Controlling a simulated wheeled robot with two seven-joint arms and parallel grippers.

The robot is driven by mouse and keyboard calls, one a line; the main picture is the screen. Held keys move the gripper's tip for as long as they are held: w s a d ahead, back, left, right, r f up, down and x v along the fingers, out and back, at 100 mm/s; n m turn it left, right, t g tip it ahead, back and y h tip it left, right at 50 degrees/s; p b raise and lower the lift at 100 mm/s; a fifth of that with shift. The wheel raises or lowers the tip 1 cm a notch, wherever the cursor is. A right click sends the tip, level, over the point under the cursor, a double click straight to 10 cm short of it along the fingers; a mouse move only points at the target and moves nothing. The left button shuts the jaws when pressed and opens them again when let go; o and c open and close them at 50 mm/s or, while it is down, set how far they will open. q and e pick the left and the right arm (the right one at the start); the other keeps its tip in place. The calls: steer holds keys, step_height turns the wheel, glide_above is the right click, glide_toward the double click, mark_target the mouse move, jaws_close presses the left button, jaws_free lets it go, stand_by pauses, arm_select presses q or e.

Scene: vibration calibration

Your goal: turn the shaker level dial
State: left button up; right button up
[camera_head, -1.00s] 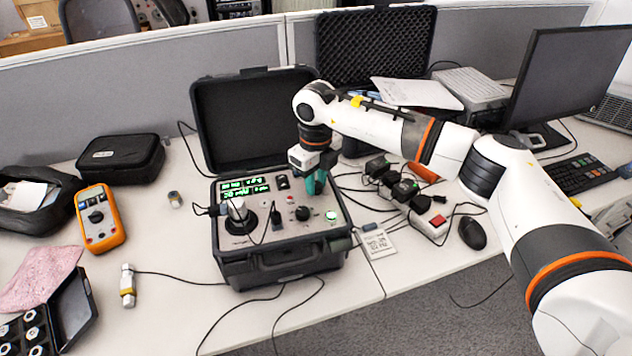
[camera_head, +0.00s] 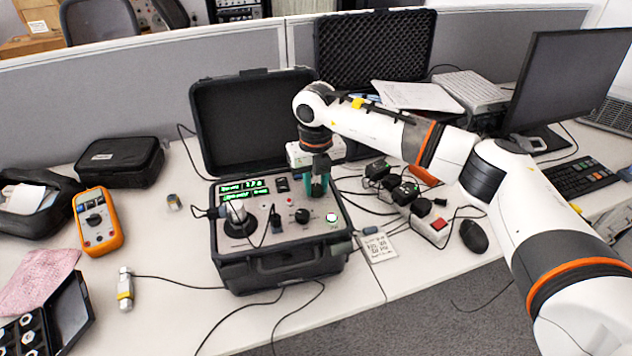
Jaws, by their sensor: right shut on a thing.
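The shaker case (camera_head: 283,267) is an open black case with a grey control panel. My right gripper (camera_head: 317,194), with teal fingers, points down onto the upper right of the panel. It is shut on what appears to be the level dial, which the fingers hide. The visible black knob stands apart, just below and left of the fingers. A silver cylinder (camera_head: 236,211) stands on a black round base at the panel's left. My left gripper is not in view.
A power strip (camera_head: 430,225) with several adapters and cables lies right of the case, near a mouse (camera_head: 473,235). An orange multimeter (camera_head: 97,222) and a black pouch (camera_head: 120,159) lie left. The raised lid (camera_head: 250,120) stands behind the panel.

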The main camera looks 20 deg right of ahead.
mark_target(316, 187)
steer(key=o, duration=1)
step_height(316, 187, up, 12)
steer(key=shift+r+b, duration=0.1)
steer(key=shift+b, duration=0.85)
